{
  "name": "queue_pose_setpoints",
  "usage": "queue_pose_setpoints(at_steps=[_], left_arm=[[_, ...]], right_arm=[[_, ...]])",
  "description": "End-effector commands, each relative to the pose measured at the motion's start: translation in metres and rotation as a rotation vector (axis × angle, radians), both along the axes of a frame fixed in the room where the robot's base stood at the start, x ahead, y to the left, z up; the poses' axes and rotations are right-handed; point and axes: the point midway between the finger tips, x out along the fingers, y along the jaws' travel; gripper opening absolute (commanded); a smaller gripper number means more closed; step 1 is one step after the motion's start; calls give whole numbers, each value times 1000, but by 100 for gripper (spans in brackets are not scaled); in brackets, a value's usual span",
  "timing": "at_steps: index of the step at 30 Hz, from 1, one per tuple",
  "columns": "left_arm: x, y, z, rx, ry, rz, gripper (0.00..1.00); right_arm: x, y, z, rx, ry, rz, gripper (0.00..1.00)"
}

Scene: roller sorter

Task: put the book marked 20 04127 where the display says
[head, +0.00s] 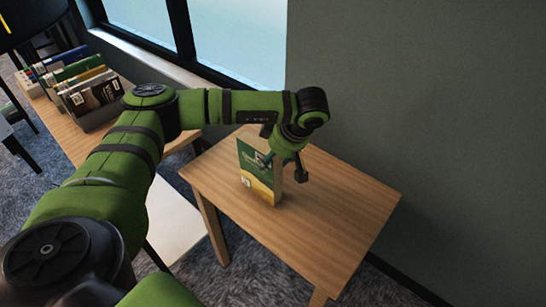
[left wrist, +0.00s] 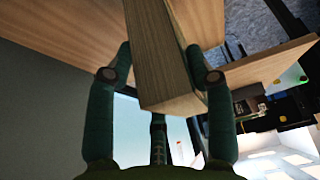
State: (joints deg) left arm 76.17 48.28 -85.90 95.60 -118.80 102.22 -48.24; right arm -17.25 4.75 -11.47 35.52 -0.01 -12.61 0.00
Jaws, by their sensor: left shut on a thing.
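A green book with a yellow lower part (head: 258,182) stands upright on or just above a small wooden table. A white label shows on its cover, but I cannot read a number. My left gripper (head: 283,163) is at the book's upper right edge, shut on it. In the left wrist view the two green fingers of my left gripper (left wrist: 161,72) sit on either side of the book's page block (left wrist: 158,55). Whether the book's bottom touches the table is unclear. No readable display text shows. My right gripper is out of view.
The small wooden table (head: 320,215) is otherwise bare, with a wall close behind. On the left, a long wooden bench (head: 62,128) bears a dark holder with several upright books (head: 90,97). Window and carpet lie around. A dark object with a yellow mark (head: 25,22) fills the upper left corner.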

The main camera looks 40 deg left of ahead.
Motion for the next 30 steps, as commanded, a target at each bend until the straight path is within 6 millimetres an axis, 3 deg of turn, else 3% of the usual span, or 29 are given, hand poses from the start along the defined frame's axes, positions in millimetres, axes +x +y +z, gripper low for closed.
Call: queue_pose_setpoints(at_steps=[30], left_arm=[[0,0,52,0,-2,0,11]], right_arm=[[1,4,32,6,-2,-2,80]])
